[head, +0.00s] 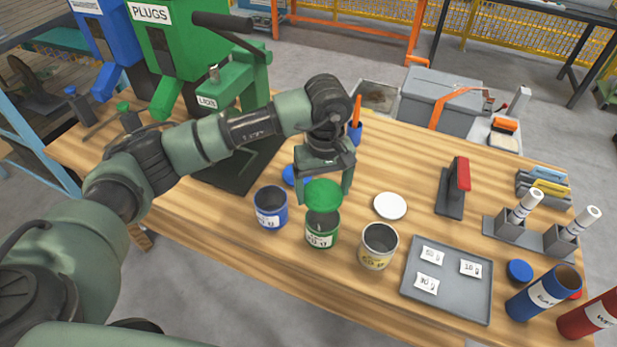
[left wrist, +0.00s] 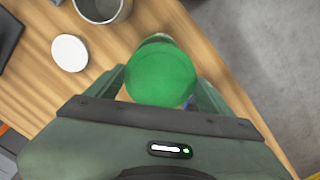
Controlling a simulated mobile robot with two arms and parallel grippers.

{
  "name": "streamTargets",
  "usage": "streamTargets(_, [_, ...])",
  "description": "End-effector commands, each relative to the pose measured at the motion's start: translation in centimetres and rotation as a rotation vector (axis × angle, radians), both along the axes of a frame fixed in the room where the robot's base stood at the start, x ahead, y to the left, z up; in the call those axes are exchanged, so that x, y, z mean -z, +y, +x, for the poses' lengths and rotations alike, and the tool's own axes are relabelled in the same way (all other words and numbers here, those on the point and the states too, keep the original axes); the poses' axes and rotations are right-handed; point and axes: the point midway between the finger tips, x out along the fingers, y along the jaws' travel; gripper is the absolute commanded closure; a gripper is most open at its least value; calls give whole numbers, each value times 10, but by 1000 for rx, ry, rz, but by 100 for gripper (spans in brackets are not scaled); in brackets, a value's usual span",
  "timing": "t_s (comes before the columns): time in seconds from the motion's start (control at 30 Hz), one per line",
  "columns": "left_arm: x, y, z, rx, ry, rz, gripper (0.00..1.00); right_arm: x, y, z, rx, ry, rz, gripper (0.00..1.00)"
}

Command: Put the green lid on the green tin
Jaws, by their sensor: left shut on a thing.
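The green lid (head: 324,193) is a round disc held by my left gripper (head: 324,188), which is shut on it. The green tin (head: 321,231) stands upright and open on the wooden table. The lid is above the tin's far part and tilted towards the head camera; the tin's near rim and dark inside show below it. In the left wrist view the green lid (left wrist: 160,76) fills the space between the fingers and covers most of the tin. My right gripper is in neither view.
A blue tin (head: 271,209) stands left of the green tin, and an open yellow-labelled tin (head: 378,246) stands right. A white lid (head: 390,206) lies behind that one. A grey tray (head: 448,283) with labels is further right. A green dispenser (head: 232,84) stands behind at left.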

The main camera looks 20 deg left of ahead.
Motion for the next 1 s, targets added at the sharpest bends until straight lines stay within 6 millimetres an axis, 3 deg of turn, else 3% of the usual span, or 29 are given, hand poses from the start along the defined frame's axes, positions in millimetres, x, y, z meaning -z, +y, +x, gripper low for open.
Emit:
streamTargets(0.2, [6, -2, 0, 11, 0, 1, 57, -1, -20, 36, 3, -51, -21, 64])
streamTargets(0.3, [12, -2, 0, 11, 0, 1, 57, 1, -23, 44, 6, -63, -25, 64])
streamTargets(0.7, [49, -2, 0, 10, 1, 0, 57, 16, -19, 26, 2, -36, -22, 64])
streamTargets(0.8, [60, -2, 0, 10, -2, 1, 57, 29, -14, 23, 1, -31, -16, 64])
streamTargets(1.0, [68, -2, 0, 9, -1, 2, 57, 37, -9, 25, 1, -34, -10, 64])
